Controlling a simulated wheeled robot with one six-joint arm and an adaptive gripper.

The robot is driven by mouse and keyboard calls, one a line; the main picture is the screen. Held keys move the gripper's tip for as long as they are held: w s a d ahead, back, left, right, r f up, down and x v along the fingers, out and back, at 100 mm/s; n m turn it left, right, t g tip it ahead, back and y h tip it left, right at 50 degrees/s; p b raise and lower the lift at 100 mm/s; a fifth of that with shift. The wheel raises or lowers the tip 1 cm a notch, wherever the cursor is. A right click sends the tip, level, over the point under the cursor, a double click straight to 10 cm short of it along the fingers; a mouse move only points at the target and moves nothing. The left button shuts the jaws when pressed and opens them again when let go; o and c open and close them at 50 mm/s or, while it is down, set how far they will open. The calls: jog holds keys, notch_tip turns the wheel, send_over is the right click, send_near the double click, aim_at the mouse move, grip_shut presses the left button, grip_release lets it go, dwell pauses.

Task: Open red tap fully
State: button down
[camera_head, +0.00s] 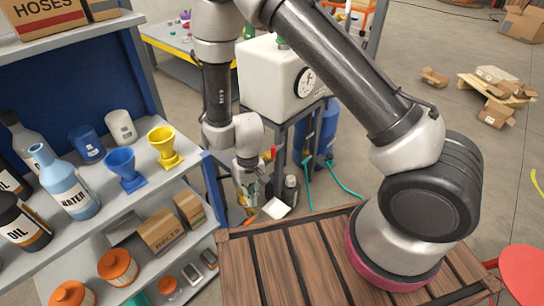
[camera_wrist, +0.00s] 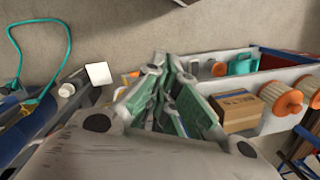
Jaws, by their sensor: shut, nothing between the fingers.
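A small red lever (camera_head: 274,152), which looks like the red tap, shows below the white tank (camera_head: 275,75) in the head view. It is partly hidden behind my wrist, so how far it is turned cannot be told. My gripper (camera_head: 249,198) points down, just left of and below the red lever, and appears apart from it. In the wrist view my gripper (camera_wrist: 163,62) has its green-padded fingers shut together with nothing between them. I cannot make out the red tap in the wrist view.
The tank carries a round gauge (camera_head: 309,82) and stands on a dark frame. A blue cylinder (camera_head: 322,128) and a teal hose (camera_head: 341,181) are beside it. A shelf (camera_head: 95,235) with bottles, funnels and a box stands close on the left. Boxes lie on a pallet at far right.

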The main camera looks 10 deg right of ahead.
aim_at(273, 151)
jog(key=w+d+f+m+t+h, duration=0.1)
jog(key=d+f+t, duration=0.15)
jog(key=f, duration=0.85)
jog(key=w+d+f+m+t+h, duration=0.15)
jog(key=f+t, duration=0.25)
jog(key=f, duration=0.7)
jog(key=w+d+m+t+h, duration=0.2)
jog(key=w+d+t, duration=0.1)
jog(key=t, duration=0.2)
jog(key=w+r+m+t+h, duration=0.1)
jog(key=w+r+t, duration=0.1)
jog(key=r, duration=0.5)
jog(key=w+r+m+t+h, duration=0.1)
jog(key=w+r+t+h, duration=0.1)
jog(key=r, duration=0.5)
jog(key=w+t, duration=0.1)
jog(key=t, duration=0.1)
jog(key=shift+d+r+t, duration=0.2)
jog(key=shift+r+t, duration=0.1)
jog(key=shift+t, duration=0.05)
jog(key=x, duration=1.4)
jog(key=shift+w, duration=0.1)
